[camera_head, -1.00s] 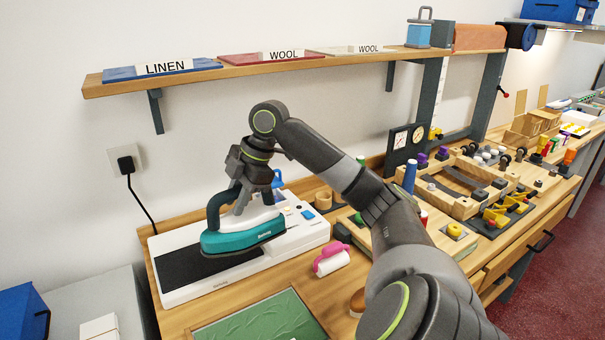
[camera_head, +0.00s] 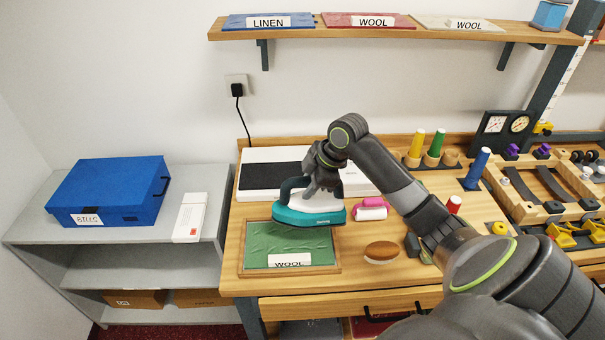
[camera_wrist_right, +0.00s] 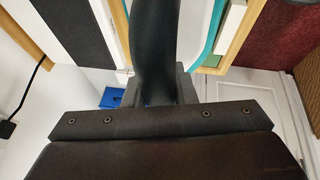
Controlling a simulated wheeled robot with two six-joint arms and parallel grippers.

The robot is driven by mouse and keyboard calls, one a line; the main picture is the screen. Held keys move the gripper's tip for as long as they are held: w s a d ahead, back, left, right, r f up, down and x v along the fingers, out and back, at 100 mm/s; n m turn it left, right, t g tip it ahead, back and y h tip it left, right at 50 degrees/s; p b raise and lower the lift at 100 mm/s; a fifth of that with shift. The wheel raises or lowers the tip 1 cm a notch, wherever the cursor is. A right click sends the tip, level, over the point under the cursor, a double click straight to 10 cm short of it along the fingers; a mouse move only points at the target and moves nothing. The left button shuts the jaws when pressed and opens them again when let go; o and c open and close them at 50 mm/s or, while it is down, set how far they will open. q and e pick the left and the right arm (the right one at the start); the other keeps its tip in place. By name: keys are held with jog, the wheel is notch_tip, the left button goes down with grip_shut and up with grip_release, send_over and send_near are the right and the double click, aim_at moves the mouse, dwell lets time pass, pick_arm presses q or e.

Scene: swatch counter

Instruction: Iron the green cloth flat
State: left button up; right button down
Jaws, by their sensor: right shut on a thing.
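The green cloth (camera_head: 262,243) lies in a wooden-framed board on the counter, with creases showing and a white WOOL label (camera_head: 289,260) at its front edge. The teal and white iron (camera_head: 309,215) is over the back right part of the cloth; I cannot tell whether it touches. My right gripper (camera_head: 318,184) is shut on the iron's dark handle. In the right wrist view the dark handle (camera_wrist_right: 155,50) stands between the jaws. The iron's white base station (camera_head: 270,156) with a dark pad is behind, and empty. My left gripper is not in view.
A pink lint roller (camera_head: 371,209) and a brown brush (camera_head: 381,252) lie right of the cloth. Coloured spools (camera_head: 437,142) and wooden fixtures stand further right. A grey shelf with a blue box (camera_head: 108,190) is at left. A swatch shelf (camera_head: 400,33) runs above.

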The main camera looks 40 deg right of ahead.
aim_at(304, 203)
jog(key=shift+s+a+r+p, duration=0.1)
jog(key=shift+a+r+p, duration=0.1)
jog(key=shift+a+p, duration=0.65)
jog(key=shift+s+a+f+m, duration=0.1)
jog(key=shift+s+a+m, duration=0.1)
jog(key=shift+m, duration=0.1)
jog(key=shift+a+f, duration=0.1)
jog(key=shift+f, duration=0.2)
notch_tip(304, 203, down, 5)
jog(key=b, duration=0.5)
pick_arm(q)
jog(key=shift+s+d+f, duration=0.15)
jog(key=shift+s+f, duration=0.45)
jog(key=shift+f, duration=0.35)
pick_arm(e)
jog(key=shift+r, duration=0.15)
